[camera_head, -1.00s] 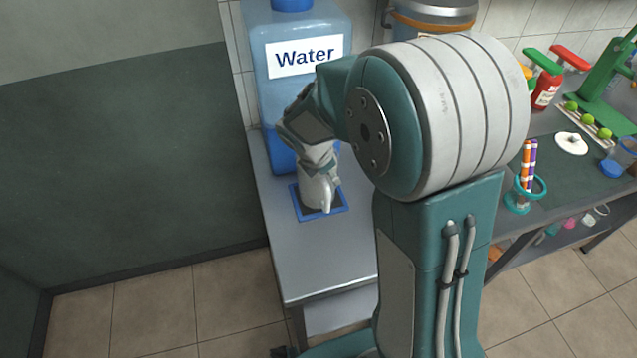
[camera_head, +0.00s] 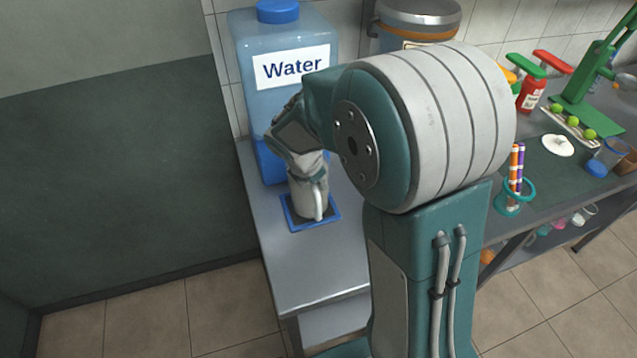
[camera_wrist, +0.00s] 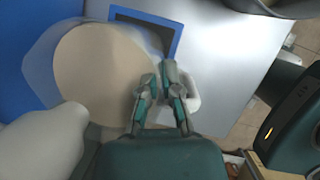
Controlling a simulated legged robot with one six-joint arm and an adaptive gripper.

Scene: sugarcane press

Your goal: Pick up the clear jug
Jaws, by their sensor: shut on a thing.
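The clear jug (camera_head: 304,203) looks pale and translucent in the head view, upright over a blue-edged square mat (camera_head: 333,221). I cannot tell whether its base touches the mat. In the wrist view the jug's round body (camera_wrist: 100,65) shows from above, with a beige disc inside a blurred clear edge. Its whitish handle (camera_wrist: 192,88) is to the right. My gripper (camera_wrist: 159,80) is shut on the jug at its handle side, with the fingers close together. In the head view my gripper (camera_head: 308,168) is at the jug's top and partly hides it.
A large blue water container (camera_head: 285,100) stands close behind the jug. The metal counter (camera_head: 310,270) is bare in front of the mat. A steel-lidded container (camera_head: 418,18) stands at the back. A teal holder with coloured tubes (camera_head: 513,195) is on the right table.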

